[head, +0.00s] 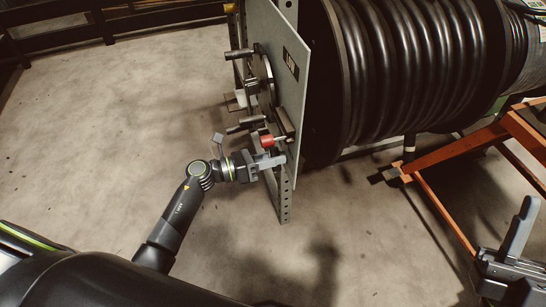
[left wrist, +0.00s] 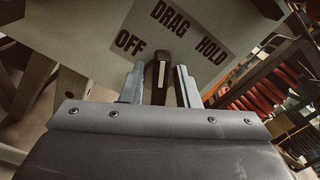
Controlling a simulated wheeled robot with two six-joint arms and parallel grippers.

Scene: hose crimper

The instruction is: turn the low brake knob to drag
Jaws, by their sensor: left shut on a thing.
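The low brake knob (left wrist: 161,78) is a dark bar with a pale line, on a panel with a grey label (left wrist: 205,38) reading OFF, DRAG and HOLD. Its far end appears to point up towards DRAG, between OFF and HOLD. My left gripper (left wrist: 160,86) is shut on the knob, one finger on each side. In the head view my left gripper (head: 274,161) is at the low part of the grey panel (head: 292,85), and the knob is hidden there. My right gripper (head: 510,245) is at the lower right, away from the panel; its finger gap is unclear.
A large reel of black hose (head: 405,65) stands behind the panel. A red-tipped part (head: 267,140) and dark handles (head: 246,124) stick out just above my left gripper. An orange frame (head: 440,160) stands at the right. The concrete floor in front is clear.

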